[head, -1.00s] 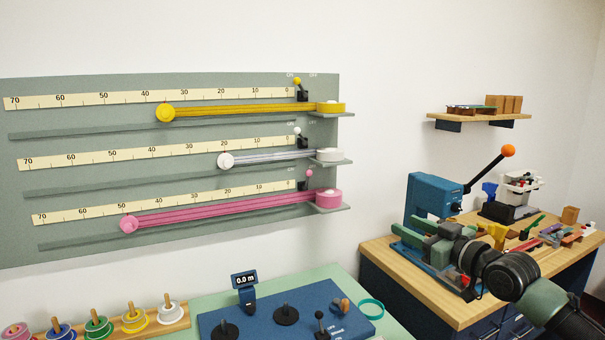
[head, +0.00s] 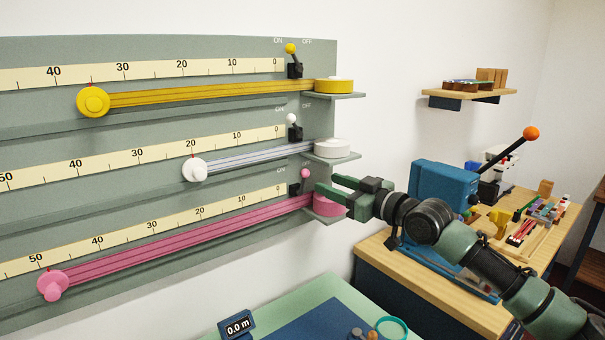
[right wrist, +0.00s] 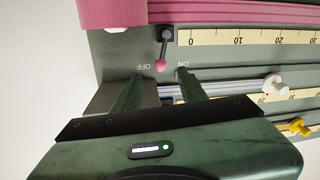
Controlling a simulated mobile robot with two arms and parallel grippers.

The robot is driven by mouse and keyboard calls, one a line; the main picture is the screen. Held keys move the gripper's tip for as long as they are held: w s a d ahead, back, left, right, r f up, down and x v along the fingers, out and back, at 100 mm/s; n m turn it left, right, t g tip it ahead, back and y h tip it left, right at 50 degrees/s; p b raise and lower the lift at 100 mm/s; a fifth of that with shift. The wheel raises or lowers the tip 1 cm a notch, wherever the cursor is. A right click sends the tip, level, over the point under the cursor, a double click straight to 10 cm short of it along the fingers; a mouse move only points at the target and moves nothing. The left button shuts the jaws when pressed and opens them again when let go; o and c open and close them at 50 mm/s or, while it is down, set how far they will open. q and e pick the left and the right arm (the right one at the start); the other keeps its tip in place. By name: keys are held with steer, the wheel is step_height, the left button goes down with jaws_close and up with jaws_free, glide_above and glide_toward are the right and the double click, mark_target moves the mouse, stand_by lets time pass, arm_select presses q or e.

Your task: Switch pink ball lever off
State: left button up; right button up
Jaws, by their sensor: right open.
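The pink ball lever (head: 305,174) stands on a small black base at the right end of the lowest scale. Its ball leans right of the base, toward the OFF side. In the right wrist view the pink ball (right wrist: 160,66) lies between the printed ON and OFF, slightly nearer OFF. My right gripper (head: 325,183) is open and empty, just right of the lever and in front of the pink ribbon roll (head: 328,207). In the right wrist view its fingertips (right wrist: 158,79) lie either side of the ball's line; contact cannot be told. My left gripper is out of view.
The yellow lever (head: 290,49) and white lever (head: 291,119) stand above, leaning left toward ON. Small shelves hold the yellow roll (head: 334,85) and white roll (head: 332,149) close above my right gripper. A blue press (head: 443,186) stands on the wooden bench behind my arm.

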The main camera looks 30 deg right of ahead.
mark_target(303, 183)
steer(key=w+a+p, duration=0.1)
steer(key=w+p, duration=0.2)
steer(key=w, duration=0.4)
steer(key=shift+a, duration=0.2)
